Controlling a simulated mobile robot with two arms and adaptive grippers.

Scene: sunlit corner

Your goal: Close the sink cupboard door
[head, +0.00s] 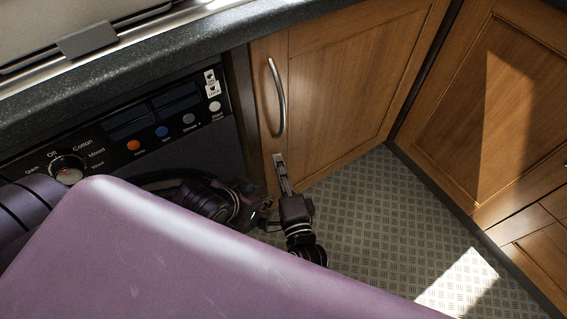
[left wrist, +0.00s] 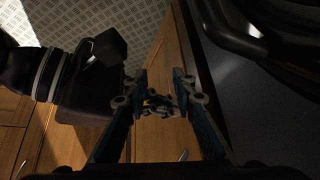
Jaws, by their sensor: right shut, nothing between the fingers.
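The wooden cupboard door (head: 340,85) stands under the dark worktop in the head view, with a curved metal handle (head: 278,98) near its left edge. A dark strip runs along that edge; I cannot tell how far the door is ajar. My right gripper (head: 280,160) is shut and empty, its tips low by the door's handle side; contact is unclear. My left gripper (head: 265,206) is just lower and left, mostly dark. In the left wrist view the left gripper (left wrist: 160,88) has its fingers apart with nothing held, and wood (left wrist: 165,140) shows beyond.
A dark appliance panel with knobs (head: 68,168) lies left of the door. A second wooden cupboard front (head: 490,100) stands at right, meeting the first at a corner. The patterned floor (head: 380,210) between is clear. The worktop edge (head: 150,75) overhangs above.

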